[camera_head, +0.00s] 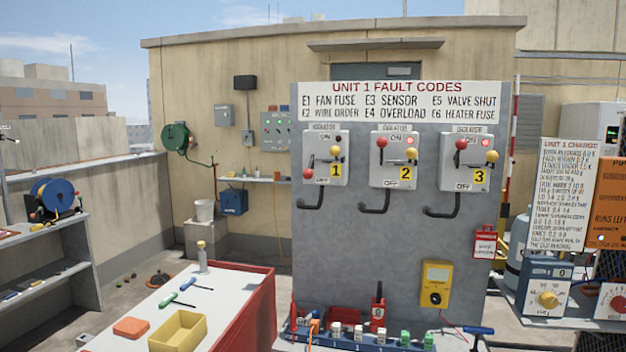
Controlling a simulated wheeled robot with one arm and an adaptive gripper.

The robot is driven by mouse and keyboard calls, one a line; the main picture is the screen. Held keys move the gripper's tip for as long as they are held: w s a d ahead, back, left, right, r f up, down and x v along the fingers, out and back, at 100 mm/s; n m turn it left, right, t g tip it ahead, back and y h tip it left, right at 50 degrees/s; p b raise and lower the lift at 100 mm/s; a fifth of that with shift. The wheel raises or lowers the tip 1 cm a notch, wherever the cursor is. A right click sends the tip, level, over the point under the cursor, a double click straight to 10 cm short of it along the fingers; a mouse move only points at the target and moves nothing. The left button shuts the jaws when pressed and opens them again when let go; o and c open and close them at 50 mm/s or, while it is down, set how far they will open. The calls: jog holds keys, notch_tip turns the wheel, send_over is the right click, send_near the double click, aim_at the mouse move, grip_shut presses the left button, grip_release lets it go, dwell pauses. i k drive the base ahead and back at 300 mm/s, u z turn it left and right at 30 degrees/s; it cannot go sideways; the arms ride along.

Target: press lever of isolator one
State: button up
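Isolator one (325,180) is the leftmost of three pale switch boxes on the grey panel, with a yellow label "1". Its red knob (308,174) is low at the left, by the OFF mark. A yellow knob (335,150) sits at its upper right, and its small lamp looks dark. Isolator two (385,173) and isolator three (455,177) have their red knobs high, by ON, and their lamps look red. A dark bent pipe hangs under each box. My gripper is not in view.
A red-sided bench (247,311) with a yellow tray (178,332) and tools stands at the left front. A blue rack (325,339) of small parts runs below the panel (350,265). A yellow meter (435,284) hangs low at right. The panel front is clear around the isolators.

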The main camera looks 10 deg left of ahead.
aim_at(307, 174)
jog(key=k, duration=0.65)
jog(key=u, duration=0.85)
jog(key=i, duration=1.1)
jog(key=u, duration=0.35)
